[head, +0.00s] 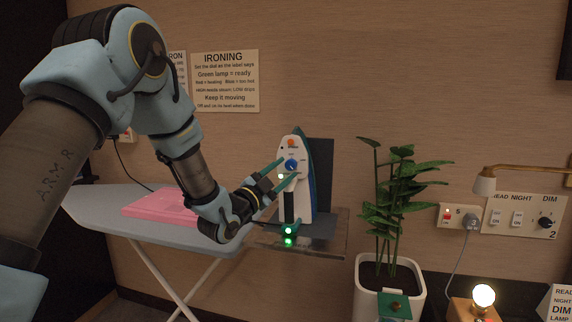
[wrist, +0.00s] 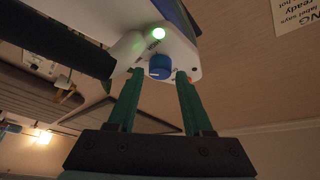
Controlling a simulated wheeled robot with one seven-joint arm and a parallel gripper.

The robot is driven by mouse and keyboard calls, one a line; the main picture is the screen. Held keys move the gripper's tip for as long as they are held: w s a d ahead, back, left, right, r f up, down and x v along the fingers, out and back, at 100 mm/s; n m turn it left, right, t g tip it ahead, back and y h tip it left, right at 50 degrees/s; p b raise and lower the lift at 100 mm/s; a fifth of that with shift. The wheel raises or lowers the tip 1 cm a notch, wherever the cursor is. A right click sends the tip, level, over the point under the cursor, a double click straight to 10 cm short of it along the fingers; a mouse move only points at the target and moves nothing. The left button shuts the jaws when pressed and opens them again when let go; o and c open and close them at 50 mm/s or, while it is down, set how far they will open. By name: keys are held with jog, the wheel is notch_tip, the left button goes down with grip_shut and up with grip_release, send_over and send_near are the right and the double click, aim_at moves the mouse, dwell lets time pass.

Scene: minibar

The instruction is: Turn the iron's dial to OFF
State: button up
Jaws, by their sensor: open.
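The iron (head: 303,185) stands upright on its heel on a stand at the end of the ironing board, white with a blue and teal edge. Its blue dial (head: 291,165) is on the face toward my arm. My gripper (head: 284,171) is open at the dial, one green finger above it and one below. In the wrist view the dial (wrist: 160,67) shows between and just beyond the fingertips of my gripper (wrist: 159,74); I cannot tell whether they touch it. The dial's setting is too small to read.
The stand (head: 330,238) carries a green light at its front. A folded pink cloth (head: 160,205) lies on the ironing board (head: 100,205). A potted plant (head: 390,275) stands to the right. An ironing sign (head: 225,80) hangs on the wall behind.

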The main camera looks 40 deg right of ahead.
jog(key=shift+x, duration=0.8)
jog(key=shift+c, duration=0.4)
grip_shut()
